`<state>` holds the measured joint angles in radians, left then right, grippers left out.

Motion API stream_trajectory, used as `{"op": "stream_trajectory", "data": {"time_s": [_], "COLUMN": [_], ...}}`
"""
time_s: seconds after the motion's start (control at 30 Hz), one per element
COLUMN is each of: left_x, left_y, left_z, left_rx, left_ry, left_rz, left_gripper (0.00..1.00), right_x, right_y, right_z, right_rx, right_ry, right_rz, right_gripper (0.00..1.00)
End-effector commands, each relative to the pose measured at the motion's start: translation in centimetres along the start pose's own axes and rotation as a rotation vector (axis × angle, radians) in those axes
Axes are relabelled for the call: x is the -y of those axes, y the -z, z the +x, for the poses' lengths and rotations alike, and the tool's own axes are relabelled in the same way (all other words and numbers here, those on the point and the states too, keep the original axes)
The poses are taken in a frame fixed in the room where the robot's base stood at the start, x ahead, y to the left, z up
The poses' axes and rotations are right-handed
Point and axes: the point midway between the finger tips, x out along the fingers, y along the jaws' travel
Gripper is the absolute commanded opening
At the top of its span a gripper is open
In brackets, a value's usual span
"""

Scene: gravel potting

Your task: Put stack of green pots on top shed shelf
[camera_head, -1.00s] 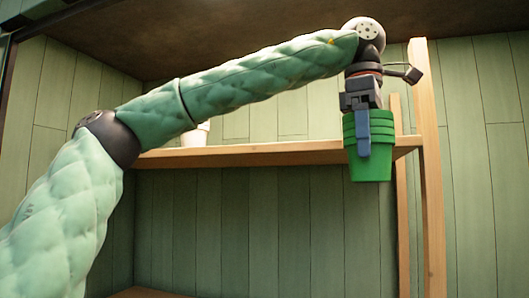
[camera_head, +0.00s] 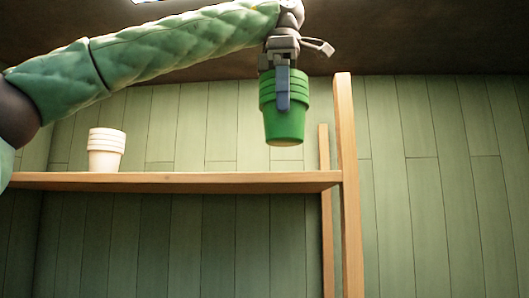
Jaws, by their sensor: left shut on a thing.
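The stack of green pots (camera_head: 284,124) is upright in the head view, right of the middle. My left gripper (camera_head: 283,92) is shut on the stack from above, one finger showing against its near side. The stack hangs above the level of the top shed shelf (camera_head: 200,183), near the shelf's right end. A gap shows between the pots' bottom and the shelf board. I cannot tell how far the stack is in front of the shelf. My right gripper is not in view.
A stack of white pots (camera_head: 105,151) stands on the shelf at the left. The board between it and the right wooden post (camera_head: 349,190) is clear. A thinner rear post (camera_head: 325,210) stands beside it. The dark ceiling (camera_head: 430,35) is close above my arm.

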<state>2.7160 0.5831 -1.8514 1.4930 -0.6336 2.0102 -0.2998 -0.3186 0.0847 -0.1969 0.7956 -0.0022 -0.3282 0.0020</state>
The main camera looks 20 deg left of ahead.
Motion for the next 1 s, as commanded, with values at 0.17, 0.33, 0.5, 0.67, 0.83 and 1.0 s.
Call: {"op": "stream_trajectory", "data": {"time_s": [0.17, 0.33, 0.5, 0.67, 0.83, 1.0], "left_x": [-4.0, -7.7, -11.4, -14.3, -16.0, -16.3], "left_y": [0.0, 0.0, 0.0, 0.0, 0.0, 0.0], "left_z": [-0.3, -0.3, -0.4, -0.3, -0.1, 0.6], "left_rx": [0.001, 0.001, 0.001, 0.001, 0.001, 0.0], "left_ry": [0.003, 0.004, 0.003, 0.003, 0.001, 0.002], "left_rz": [-0.002, -0.001, -0.001, 0.0, 0.001, 0.001], "left_gripper": [0.51, 0.51, 0.51, 0.51, 0.51, 0.51], "right_x": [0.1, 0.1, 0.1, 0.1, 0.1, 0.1], "right_y": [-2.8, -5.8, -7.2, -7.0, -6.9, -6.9], "right_z": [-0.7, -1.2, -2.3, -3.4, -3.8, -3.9], "right_rx": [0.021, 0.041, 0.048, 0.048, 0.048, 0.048], "right_ry": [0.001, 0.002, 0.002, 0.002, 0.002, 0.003], "right_rz": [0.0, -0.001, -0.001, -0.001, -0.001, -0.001], "right_gripper": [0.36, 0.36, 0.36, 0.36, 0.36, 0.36]}}
